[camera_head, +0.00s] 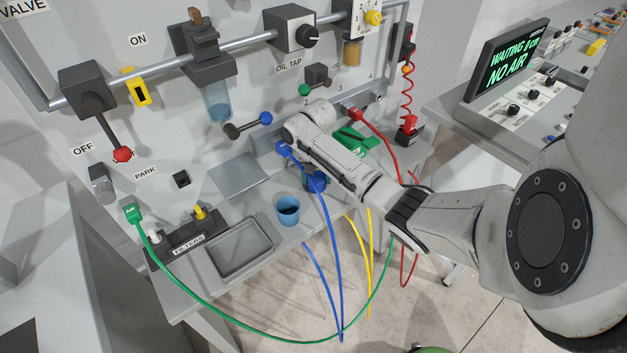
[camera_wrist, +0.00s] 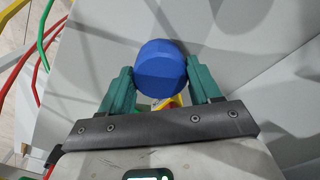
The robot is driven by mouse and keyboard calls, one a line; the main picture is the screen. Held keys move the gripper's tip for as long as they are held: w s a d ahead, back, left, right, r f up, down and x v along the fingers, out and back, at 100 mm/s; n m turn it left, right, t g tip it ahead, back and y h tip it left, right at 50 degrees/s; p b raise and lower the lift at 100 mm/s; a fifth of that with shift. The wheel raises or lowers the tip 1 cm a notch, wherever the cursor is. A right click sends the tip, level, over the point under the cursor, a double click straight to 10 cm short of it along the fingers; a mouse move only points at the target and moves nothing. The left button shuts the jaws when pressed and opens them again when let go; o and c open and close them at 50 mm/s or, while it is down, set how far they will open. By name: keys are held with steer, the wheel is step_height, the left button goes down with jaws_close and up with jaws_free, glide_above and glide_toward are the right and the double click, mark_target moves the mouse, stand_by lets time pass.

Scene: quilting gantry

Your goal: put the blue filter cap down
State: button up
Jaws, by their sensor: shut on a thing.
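The blue filter cap (camera_wrist: 160,68) is a round, faceted blue piece between the green fingers of my gripper (camera_wrist: 160,84) in the wrist view. The fingers are shut on its two sides. In the head view the cap (camera_head: 316,184) shows as a blue shape under my arm, above the bench and to the right of a blue cup (camera_head: 287,212). My gripper is mostly hidden there by my own arm. I cannot tell whether the cap touches the bench.
A grey tray (camera_head: 238,270) and a FILTERS rack (camera_head: 190,243) with a yellow and a white piece stand left. A green block (camera_head: 352,141) lies behind my arm. Blue, yellow, green and red hoses hang over the bench front. A screen (camera_head: 508,60) reads WAITING, NO AIR.

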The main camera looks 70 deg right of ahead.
mark_target(317, 177)
steer(key=shift+f, duration=0.25)
steer(key=shift+f, duration=0.2)
steer(key=o, duration=1.3)
steer(key=shift+c, duration=0.2)
step_height(317, 177, up, 12)
steer(key=p, duration=0.1)
steer(key=shift+r, duration=0.25)
steer(key=shift+f, duration=0.1)
